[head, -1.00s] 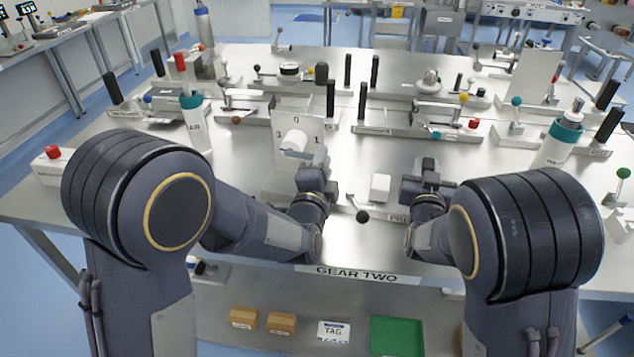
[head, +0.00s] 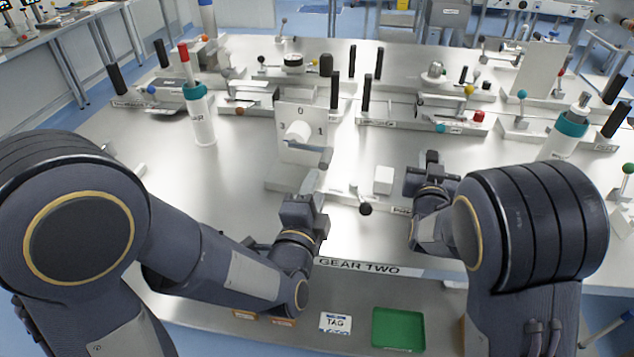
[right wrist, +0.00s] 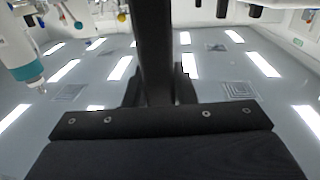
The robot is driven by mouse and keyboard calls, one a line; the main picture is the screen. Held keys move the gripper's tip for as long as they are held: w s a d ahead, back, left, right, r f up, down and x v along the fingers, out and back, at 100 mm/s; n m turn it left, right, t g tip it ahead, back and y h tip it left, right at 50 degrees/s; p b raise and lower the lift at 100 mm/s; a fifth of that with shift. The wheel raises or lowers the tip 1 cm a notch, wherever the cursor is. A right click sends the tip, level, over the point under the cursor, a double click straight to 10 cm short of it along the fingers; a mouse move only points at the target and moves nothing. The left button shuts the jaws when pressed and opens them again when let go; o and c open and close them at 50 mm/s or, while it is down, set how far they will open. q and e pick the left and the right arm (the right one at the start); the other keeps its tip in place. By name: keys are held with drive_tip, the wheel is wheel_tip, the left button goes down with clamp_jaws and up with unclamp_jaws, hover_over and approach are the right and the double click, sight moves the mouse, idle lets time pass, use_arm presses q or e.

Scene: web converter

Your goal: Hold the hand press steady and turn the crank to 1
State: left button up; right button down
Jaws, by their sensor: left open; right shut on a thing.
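The dial plate (head: 318,117), marked 0, 1 and a partly hidden 3, stands upright at mid-table. The crank's pale round hub (head: 298,132) is in front of it, and a grey handle piece (head: 322,157) sits low on the right, below the 1. My left gripper (head: 312,185) is open, just below and in front of the crank, apart from it. The hand press seems to be the low fixture with a white block (head: 383,180) and a partly hidden PRE label (head: 400,211). My right gripper (head: 432,163) is shut beside it; a dark bar (right wrist: 152,50) shows in the right wrist view.
A black-knobbed lever (head: 365,208) stands between my grippers. A white bottle (head: 200,118) with a teal collar is at the left, another (head: 567,130) at the right. Several fixtures with black handles line the back. A green tray (head: 398,328) is on the lower shelf.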

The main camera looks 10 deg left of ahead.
drive_tip(key=shift+s+f, duration=0.1)
drive_tip(key=shift+f, duration=0.2)
idle(0.4)
drive_tip(key=c, duration=1.4)
unclamp_jaws()
drive_tip(key=shift+c, duration=0.2)
drive_tip(key=o, duration=0.3)
drive_tip(key=shift+r, duration=0.25)
drive_tip(key=s, duration=0.8)
drive_tip(key=s+a, duration=0.1)
drive_tip(key=s, duration=0.3)
drive_tip(key=shift+a, duration=0.1)
drive_tip(key=shift+w, duration=0.1)
